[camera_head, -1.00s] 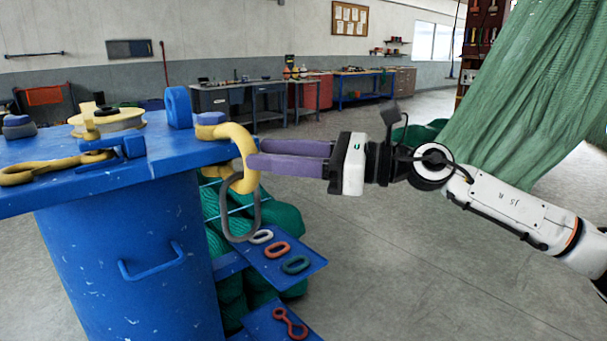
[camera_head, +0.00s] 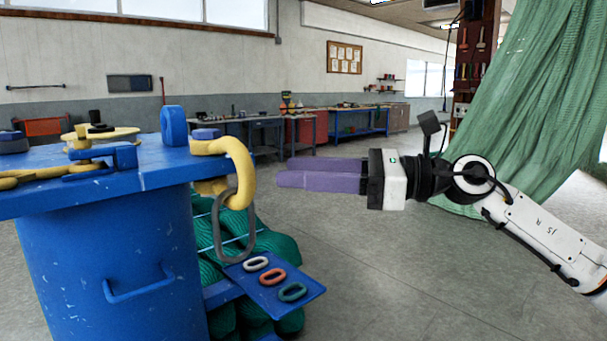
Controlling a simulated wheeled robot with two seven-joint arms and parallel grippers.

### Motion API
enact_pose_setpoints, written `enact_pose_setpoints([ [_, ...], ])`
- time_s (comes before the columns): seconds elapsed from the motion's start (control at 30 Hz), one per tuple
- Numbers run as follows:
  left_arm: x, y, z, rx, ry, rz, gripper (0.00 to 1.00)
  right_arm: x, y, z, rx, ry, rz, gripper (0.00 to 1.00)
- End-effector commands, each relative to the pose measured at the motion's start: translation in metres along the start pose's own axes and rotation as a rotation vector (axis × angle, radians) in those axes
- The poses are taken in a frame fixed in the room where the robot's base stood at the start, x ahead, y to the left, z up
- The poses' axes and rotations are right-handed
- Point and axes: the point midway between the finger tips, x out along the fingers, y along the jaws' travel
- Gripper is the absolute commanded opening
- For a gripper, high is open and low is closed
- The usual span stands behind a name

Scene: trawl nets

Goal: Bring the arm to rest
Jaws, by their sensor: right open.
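My right gripper (camera_head: 283,172) has purple fingers and a white body. It points left and sits in the air to the right of the yellow hook (camera_head: 237,165), apart from it. It is open, with nothing between its fingers. The yellow hook curves over the right edge of the blue bench top (camera_head: 165,170). A grey oblong link (camera_head: 222,232) hangs from the hook. My left gripper is not in view.
A blue tray (camera_head: 312,287) holds a white link (camera_head: 256,264), an orange link (camera_head: 272,276) and a green link (camera_head: 293,291). Green netting (camera_head: 275,242) is bundled behind it. A large green net (camera_head: 510,120) hangs at the right. Open floor (camera_head: 400,290) lies below my arm.

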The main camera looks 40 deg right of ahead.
Motion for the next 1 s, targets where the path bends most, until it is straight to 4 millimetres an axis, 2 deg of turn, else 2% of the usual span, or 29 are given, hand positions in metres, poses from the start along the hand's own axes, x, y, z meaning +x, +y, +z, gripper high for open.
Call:
enact_pose_setpoints([
  [0.37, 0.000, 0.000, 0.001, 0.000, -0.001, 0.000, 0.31, 0.000, 0.000, -0.001, 0.004, -0.001, 0.000, 0.40],
  [0.47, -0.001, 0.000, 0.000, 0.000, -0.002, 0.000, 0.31, 0.001, -0.004, -0.012, 0.091, -0.025, -0.005, 0.40],
  [0.53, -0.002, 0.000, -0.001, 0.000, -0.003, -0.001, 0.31, 0.002, -0.010, -0.032, 0.251, -0.073, -0.018, 0.40],
  [0.57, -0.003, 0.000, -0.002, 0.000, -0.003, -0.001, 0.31, 0.003, -0.013, -0.044, 0.348, -0.099, -0.029, 0.40],
  [0.67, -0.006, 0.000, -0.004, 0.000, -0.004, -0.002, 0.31, 0.002, -0.026, -0.104, 0.770, -0.215, -0.096, 0.40],
  [0.7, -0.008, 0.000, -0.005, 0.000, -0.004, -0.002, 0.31, -0.001, -0.030, -0.135, 0.961, -0.265, -0.137, 0.40],
  [0.77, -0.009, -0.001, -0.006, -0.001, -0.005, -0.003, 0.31, -0.005, -0.031, -0.181, 1.218, -0.329, -0.204, 0.40],
  [0.8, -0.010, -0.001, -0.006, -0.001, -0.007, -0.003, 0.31, -0.008, -0.028, -0.211, 1.375, -0.367, -0.251, 0.40],
  [0.87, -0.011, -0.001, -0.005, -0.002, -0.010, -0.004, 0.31, -0.013, -0.020, -0.257, 1.593, -0.419, -0.326, 0.40],
  [0.9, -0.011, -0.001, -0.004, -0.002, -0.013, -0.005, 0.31, -0.016, -0.010, -0.286, 1.730, -0.449, -0.378, 0.40],
  [1.0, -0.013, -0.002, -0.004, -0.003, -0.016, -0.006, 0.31, -0.024, 0.022, -0.355, 2.045, -0.519, -0.518, 0.40],
])
